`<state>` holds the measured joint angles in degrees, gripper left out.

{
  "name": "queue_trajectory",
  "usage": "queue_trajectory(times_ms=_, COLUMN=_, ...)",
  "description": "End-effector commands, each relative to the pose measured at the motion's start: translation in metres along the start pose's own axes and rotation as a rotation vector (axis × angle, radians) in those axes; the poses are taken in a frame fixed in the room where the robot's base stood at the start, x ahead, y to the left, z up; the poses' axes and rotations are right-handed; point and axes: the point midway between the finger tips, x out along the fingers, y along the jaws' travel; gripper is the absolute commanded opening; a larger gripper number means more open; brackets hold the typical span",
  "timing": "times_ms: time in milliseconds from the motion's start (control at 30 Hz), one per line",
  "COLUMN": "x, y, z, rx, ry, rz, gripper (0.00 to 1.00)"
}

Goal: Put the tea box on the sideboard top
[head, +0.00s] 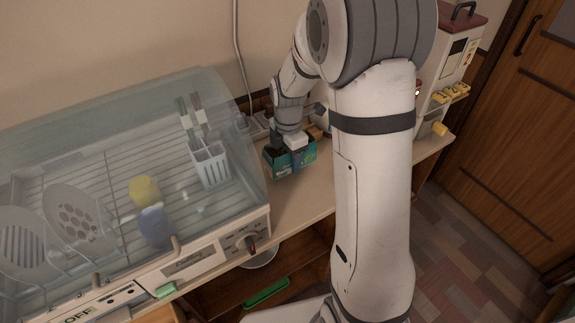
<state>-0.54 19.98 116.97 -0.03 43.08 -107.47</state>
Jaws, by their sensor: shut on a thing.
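The tea box (292,165) is a small teal-green box with a darker top and printed sides. It is at the sideboard top (305,195), just right of the dish dryer. My gripper (291,146) points down at the top of the box and is shut on it. The wrist and gripper hide part of the box's top and back. I cannot tell whether the box's base touches the surface or is slightly above it.
The dish dryer (130,170), with a clear cover over plates, cups and a cutlery holder, fills the left. A white machine with yellow knobs (447,80) stands at the right end. Bare surface lies in front of the box. A wooden door (520,130) is far right.

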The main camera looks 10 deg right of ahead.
Motion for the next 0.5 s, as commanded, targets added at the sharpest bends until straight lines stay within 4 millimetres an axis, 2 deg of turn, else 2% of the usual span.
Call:
queue_trajectory(times_ms=300, x=0.036, y=-0.001, z=0.000, rx=0.000, ry=0.001, rz=-0.003, gripper=0.34)
queue_trajectory(times_ms=500, x=0.038, y=0.000, z=0.000, rx=0.000, ry=-0.001, rz=0.002, gripper=0.34)
